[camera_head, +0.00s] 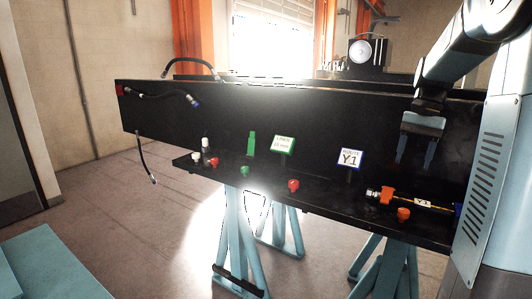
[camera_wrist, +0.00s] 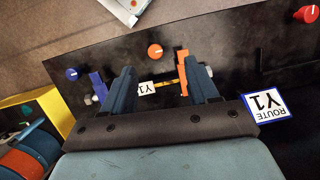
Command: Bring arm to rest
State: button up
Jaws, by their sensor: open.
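My gripper (camera_head: 415,155) hangs at the right of the head view, above the black bench. In the wrist view its two blue fingers (camera_wrist: 163,82) stand apart with a gap between them. The yellow-marked hose labelled Y1 (camera_head: 422,202) lies along the bench's front ledge, below my gripper, in an orange holder (camera_head: 387,195). In the wrist view the Y1 label (camera_wrist: 147,88) and the orange holder (camera_wrist: 183,70) show between the fingers, beyond the tips. Nothing is seen held. The hose's right end is partly hidden by my body in the head view.
The bench's tall black panel (camera_head: 225,115) carries black hoses (camera_head: 165,95) with blue ends at left. A Route Y1 sign (camera_head: 349,158), a green-edged sign (camera_head: 283,144) and red, green and orange knobs (camera_head: 403,214) stand along the ledge. A blue surface (camera_head: 50,265) is at lower left.

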jog(key=s+a+f+n+t+h, duration=0.1)
jog(key=s+a+n+t, duration=0.6)
jog(key=s+a, duration=0.8)
jog(key=shift+s+a+f+t+h, duration=0.4)
jog(key=shift+s+h, duration=0.3)
jog(key=shift+s, duration=1.15)
